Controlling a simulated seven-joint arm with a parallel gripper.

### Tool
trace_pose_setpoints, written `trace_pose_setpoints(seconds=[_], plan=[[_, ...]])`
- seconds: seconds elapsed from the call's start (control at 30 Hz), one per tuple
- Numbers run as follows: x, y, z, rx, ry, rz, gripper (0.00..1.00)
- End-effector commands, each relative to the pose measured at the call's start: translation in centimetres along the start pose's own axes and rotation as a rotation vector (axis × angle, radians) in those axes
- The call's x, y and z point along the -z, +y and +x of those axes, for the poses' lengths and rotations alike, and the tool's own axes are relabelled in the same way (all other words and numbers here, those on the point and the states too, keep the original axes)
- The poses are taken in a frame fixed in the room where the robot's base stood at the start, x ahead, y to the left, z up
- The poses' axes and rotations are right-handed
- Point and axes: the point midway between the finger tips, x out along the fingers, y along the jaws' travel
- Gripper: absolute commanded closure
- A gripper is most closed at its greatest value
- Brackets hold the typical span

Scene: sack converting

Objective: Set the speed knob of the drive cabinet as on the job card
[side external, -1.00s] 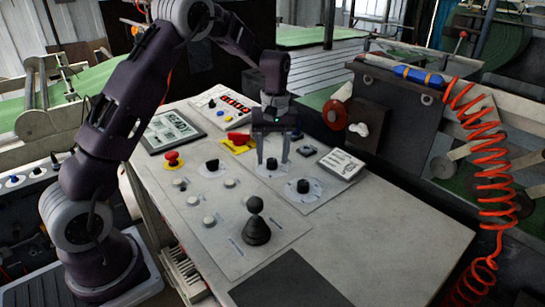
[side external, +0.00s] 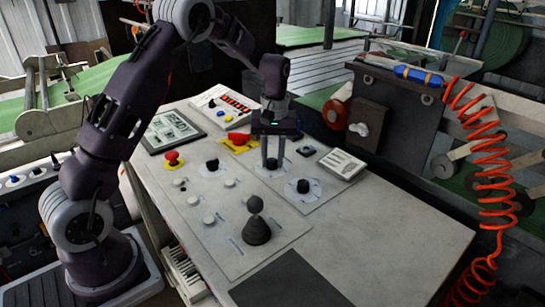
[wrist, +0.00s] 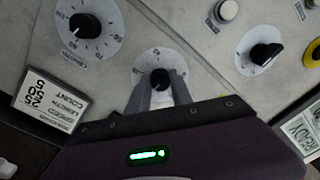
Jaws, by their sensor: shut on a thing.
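My gripper (side external: 273,164) points straight down at the control panel, its two fingers shut on a black knob (wrist: 160,79) at the centre of a round white dial (wrist: 147,62). The knob's label is hidden. In the wrist view a larger black knob (wrist: 85,25) on a dial marked LENGTH is at the upper left. It also shows in front of my gripper in the side view (side external: 303,186). The job card (side external: 341,164) lies tilted right of the dials. In the wrist view the card (wrist: 47,104) is upside down, with SPEED, LENGTH and COUNT lines; its figures are hard to read.
Another black knob (side external: 212,165) is left of my gripper, near a red emergency button (side external: 172,158). Several white buttons and a black joystick (side external: 256,226) stand nearer the camera. A display (side external: 173,131) is at the back left. The cabinet's front right top is clear.

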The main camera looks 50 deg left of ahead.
Motion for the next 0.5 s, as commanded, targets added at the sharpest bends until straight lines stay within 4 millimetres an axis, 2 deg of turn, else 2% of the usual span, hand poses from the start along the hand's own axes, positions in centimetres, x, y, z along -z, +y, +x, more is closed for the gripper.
trace_pose_setpoints(seconds=[0.5], plan=[[0.01,-0.03,-0.12,-0.002,0.016,0.356,1.00]])
